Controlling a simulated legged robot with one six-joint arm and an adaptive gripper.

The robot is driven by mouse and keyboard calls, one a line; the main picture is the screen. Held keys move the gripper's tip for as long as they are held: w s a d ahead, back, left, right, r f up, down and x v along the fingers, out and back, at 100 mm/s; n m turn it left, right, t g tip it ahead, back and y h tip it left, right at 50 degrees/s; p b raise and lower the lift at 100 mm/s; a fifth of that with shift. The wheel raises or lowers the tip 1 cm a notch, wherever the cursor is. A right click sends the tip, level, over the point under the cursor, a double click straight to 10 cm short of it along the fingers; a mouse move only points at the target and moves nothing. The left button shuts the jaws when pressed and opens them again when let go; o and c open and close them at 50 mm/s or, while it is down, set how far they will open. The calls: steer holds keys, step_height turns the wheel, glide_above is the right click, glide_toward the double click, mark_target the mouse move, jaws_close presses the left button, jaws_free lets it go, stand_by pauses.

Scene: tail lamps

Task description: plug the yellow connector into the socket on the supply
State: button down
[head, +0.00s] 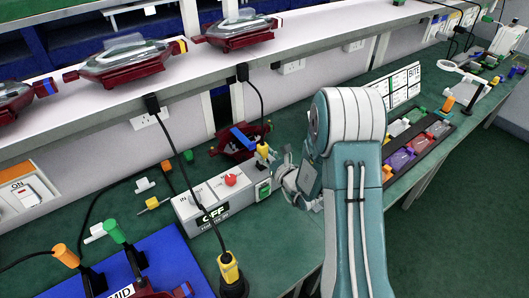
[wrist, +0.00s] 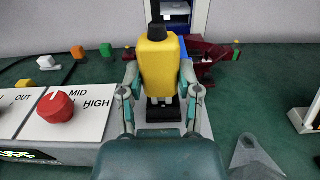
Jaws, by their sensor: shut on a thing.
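The yellow connector (wrist: 158,62) is upright between the fingers of my gripper (wrist: 160,95) in the wrist view. In the head view the yellow connector (head: 262,150) hangs on a black cable above the right end of the supply (head: 195,207). Pale prongs show at its lower end, over a dark socket (wrist: 164,112) on the supply's grey top. I cannot tell whether the prongs have entered the socket. My gripper (head: 272,162) is shut on the connector, partly hidden by my arm in the head view. A red knob (wrist: 56,107) is left of the connector.
Another yellow plug (head: 229,270) on a black cable stands at the front. A dark red lamp (head: 243,141) lies behind the supply. Small coloured connectors (head: 152,203) lie left of it. A blue mat (head: 155,262) is at front left, and a parts tray (head: 415,150) is at right.

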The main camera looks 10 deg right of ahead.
steer(key=shift+f, duration=0.7)
steer(key=shift+c, duration=1.1)
jaws_free()
steer(key=shift+s, duration=0.1)
steer(key=v, duration=1.1)
steer(key=shift+s+d, duration=0.25)
steer(key=shift+s, duration=0.05)
